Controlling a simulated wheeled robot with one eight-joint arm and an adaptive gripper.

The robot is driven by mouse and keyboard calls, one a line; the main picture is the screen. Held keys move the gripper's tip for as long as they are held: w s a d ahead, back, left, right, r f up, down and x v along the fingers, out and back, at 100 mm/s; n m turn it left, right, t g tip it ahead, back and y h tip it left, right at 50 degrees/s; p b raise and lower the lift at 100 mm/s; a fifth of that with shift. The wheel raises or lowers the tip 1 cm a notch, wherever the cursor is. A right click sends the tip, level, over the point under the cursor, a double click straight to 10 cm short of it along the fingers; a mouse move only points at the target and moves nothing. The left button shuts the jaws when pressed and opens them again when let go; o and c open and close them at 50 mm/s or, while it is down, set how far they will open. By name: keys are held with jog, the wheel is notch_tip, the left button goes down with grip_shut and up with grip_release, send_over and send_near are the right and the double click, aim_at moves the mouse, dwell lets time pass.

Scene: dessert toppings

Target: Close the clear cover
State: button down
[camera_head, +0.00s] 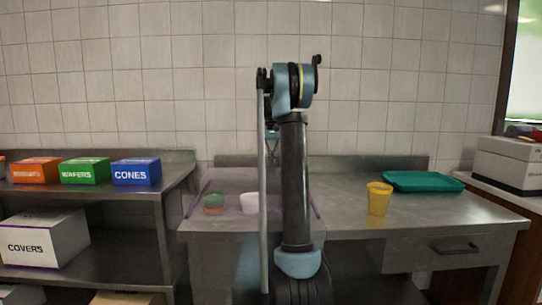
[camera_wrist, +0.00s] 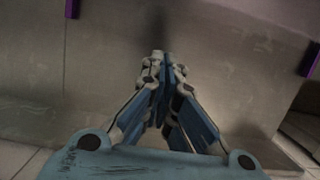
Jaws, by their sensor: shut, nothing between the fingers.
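The clear cover (camera_head: 237,185) shows in the head view as a faint purple-tinted, see-through shape with slanted side edges on the middle counter. A green-and-orange tub (camera_head: 214,203) and a white tub (camera_head: 249,202) show through or within it. My gripper (camera_head: 272,160) points down over the back part of this area, partly hidden by my arm. In the wrist view my gripper (camera_wrist: 158,58) has its fingers together and empty. Two purple pieces show there, at upper left (camera_wrist: 72,8) and at right (camera_wrist: 310,60). I cannot tell whether the gripper touches the cover.
A yellow cup (camera_head: 379,198) and a teal tray (camera_head: 423,181) stand on the counter to the right. Orange, green and blue boxes (camera_head: 136,171) sit on the left shelf, above a white COVERS box (camera_head: 46,241). The tiled wall is close behind.

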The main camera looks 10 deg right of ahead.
aim_at(255, 177)
jog(key=x, duration=0.4)
jog(key=shift+s+f, duration=0.1)
jog(key=shift+f, duration=0.25)
jog(key=shift+s+a+r, duration=0.1)
jog(key=shift+s, duration=0.45)
jog(key=shift+s+a+r, duration=0.1)
jog(key=shift+s+a, duration=0.05)
jog(key=shift+s, duration=0.35)
jog(key=shift+s+a, duration=0.2)
jog(key=shift+s, duration=0.7)
jog(key=shift+d, duration=0.15)
jog(key=shift+s, duration=0.35)
jog(key=s+a, duration=0.1)
jog(key=s, duration=0.4)
jog(key=s+a, duration=0.1)
jog(key=s, duration=0.4)
jog(key=s+a, duration=0.1)
jog(key=s, duration=0.3)
jog(key=shift+s+a, duration=0.2)
jog(key=shift+s, duration=0.2)
